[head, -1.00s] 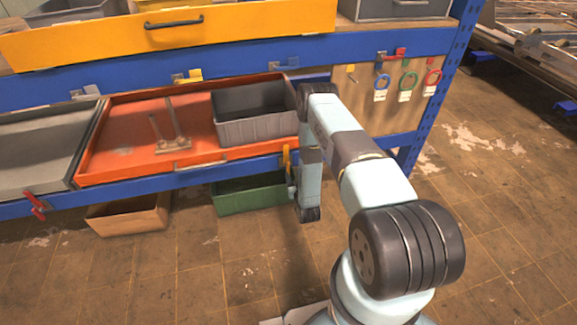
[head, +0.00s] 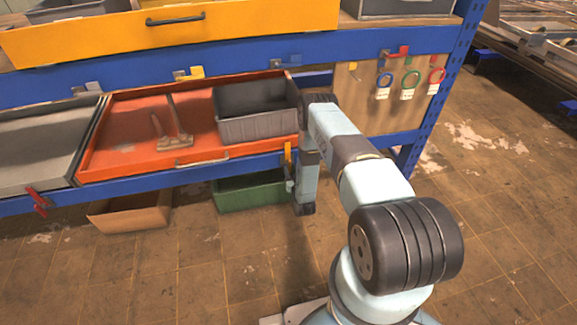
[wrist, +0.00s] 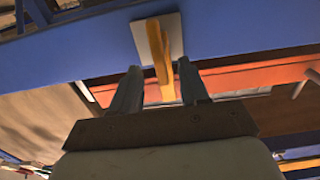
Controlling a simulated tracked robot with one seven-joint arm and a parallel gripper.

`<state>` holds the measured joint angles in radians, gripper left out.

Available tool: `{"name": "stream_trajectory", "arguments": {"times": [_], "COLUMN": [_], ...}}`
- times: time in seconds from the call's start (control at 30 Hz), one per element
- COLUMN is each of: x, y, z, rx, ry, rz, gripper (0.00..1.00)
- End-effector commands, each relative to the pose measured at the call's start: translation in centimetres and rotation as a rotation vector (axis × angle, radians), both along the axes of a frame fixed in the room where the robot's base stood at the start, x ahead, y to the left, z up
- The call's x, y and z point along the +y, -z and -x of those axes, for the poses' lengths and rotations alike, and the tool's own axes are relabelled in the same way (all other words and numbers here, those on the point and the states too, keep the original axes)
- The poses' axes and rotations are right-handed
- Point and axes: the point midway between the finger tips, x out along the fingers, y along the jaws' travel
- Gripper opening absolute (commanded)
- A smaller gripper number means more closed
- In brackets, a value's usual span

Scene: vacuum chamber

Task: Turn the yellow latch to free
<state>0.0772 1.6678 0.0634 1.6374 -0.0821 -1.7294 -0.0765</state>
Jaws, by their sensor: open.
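The yellow latch (head: 288,157) is on the blue lower beam, at the right front of the orange tray (head: 101,155). In the wrist view the latch (wrist: 160,50) shows as a yellow handle on a pale plate fixed to the blue beam. My gripper (wrist: 160,68) is open, with one finger on each side of the handle. Gaps show between the handle and both fingers, the right one narrower; I cannot tell whether they touch. In the head view my arm hides most of the gripper.
A grey bin (head: 257,127) and a metal tool (head: 178,138) sit in the orange tray. A red latch (head: 38,200) is at the lower left and another yellow latch (head: 190,73) on the upper beam. A green bin (head: 250,192) is below. The floor at right is clear.

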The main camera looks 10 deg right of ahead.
Motion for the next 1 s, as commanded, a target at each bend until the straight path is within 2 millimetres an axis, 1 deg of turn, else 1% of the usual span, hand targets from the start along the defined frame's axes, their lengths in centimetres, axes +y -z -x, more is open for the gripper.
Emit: {"name": "stream_trajectory", "arguments": {"times": [0.03, 0.1, 0.3, 0.43, 0.7, 1.0], "x": [0.0, 0.0, 0.0, 0.0, 0.0, 0.1], "y": [0.0, -0.1, 0.0, 0.0, 0.0, 0.0], "z": [-0.9, -1.9, -3.7, -4.1, -4.2, -4.2], "rx": [-0.001, -0.002, 0.000, 0.000, 0.000, 0.000], "ry": [0.000, 0.000, 0.000, 0.000, 0.000, -0.001], "rz": [0.000, 0.000, 0.000, 0.000, 0.000, 0.000], "gripper": [0.45, 0.45, 0.45, 0.45, 0.44, 0.15]}}
